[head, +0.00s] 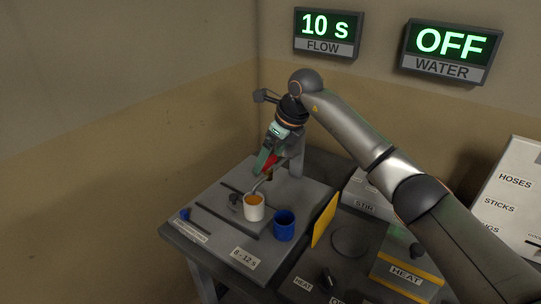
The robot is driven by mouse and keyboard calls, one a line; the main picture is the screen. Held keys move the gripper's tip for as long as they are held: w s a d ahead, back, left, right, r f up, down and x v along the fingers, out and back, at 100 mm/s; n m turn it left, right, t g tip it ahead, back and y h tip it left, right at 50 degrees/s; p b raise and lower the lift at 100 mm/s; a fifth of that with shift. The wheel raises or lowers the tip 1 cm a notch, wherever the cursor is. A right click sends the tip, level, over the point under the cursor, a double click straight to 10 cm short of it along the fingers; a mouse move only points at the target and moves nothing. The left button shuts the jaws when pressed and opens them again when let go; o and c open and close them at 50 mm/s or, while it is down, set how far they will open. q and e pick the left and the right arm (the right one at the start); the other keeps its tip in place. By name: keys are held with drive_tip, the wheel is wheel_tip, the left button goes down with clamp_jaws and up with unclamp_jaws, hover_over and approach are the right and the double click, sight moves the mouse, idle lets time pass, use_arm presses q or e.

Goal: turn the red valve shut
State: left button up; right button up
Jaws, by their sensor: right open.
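The red valve (271,162) shows as a small red patch at the top of the tap, above the spout (262,182). My right gripper (265,163) comes from above and is open, with its greenish fingers right at the red valve. The fingers hide part of the valve, and I cannot tell whether they touch it. A white cup (254,213) with orange contents stands below the spout. The flow display (327,32) reads 10 s. The water display (445,53) reads OFF. My left gripper is not in view.
A blue cup (284,228) stands right of the white cup on the grey table (205,218). A label there (246,258) reads 8 - 12 s. A yellow panel (325,220) stands at the table's right edge, beside the heat and stir equipment. A white box (512,190) is at far right.

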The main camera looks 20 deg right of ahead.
drive_tip(key=c, duration=1.3)
drive_tip(key=shift+m, duration=0.3)
drive_tip(key=m+h, duration=0.1)
drive_tip(key=m, duration=0.2)
drive_tip(key=shift+m+t, duration=0.3)
drive_tip(key=shift+t, duration=0.1)
drive_tip(key=m+h, duration=0.2)
drive_tip(key=m, duration=0.2)
drive_tip(key=shift+a, duration=0.2)
drive_tip(key=m+h, duration=0.1)
drive_tip(key=m, duration=0.2)
drive_tip(key=m+h+b, duration=0.1)
drive_tip(key=m, duration=0.1)
drive_tip(key=shift+a+m, duration=0.15)
drive_tip(key=shift+m, duration=0.25)
drive_tip(key=shift+w+r+m+g+h, duration=0.1)
drive_tip(key=shift+m+g+h, duration=0.65)
drive_tip(key=shift+m, duration=1.15)
drive_tip(key=o, duration=1.3)
